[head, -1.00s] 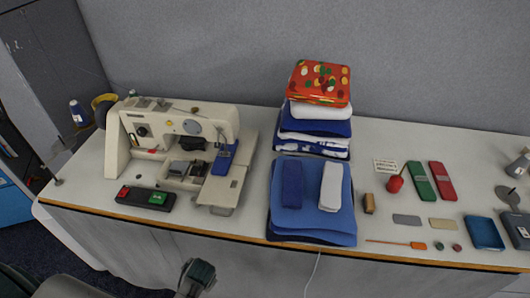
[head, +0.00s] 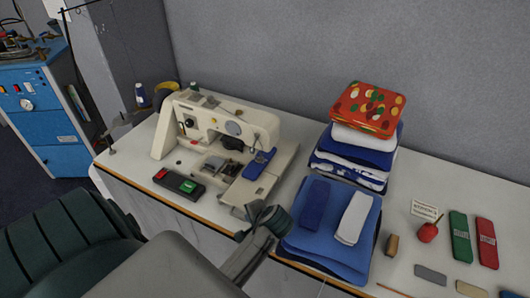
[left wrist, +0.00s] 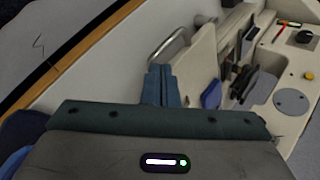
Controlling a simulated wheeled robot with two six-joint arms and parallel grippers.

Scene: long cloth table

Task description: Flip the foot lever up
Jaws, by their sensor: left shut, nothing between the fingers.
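The white sewing machine (head: 215,118) stands on the left part of the table. A blue flat piece (head: 257,165) is at its needle end and also shows in the left wrist view (left wrist: 211,95). I cannot make out for sure which part is the foot lever. A curved metal bar (left wrist: 170,45) is at the near edge of the machine's base. My left gripper (head: 268,217) is shut and empty, in front of the machine's right end. Its fingers (left wrist: 160,85) point towards the machine in the left wrist view, apparently apart from it. My right gripper is out of view.
A black pedal box with red and green buttons (head: 180,184) lies before the machine. Folded blue cloths (head: 325,252) and a taller stack with a red patterned top (head: 368,108) stand right of my gripper.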

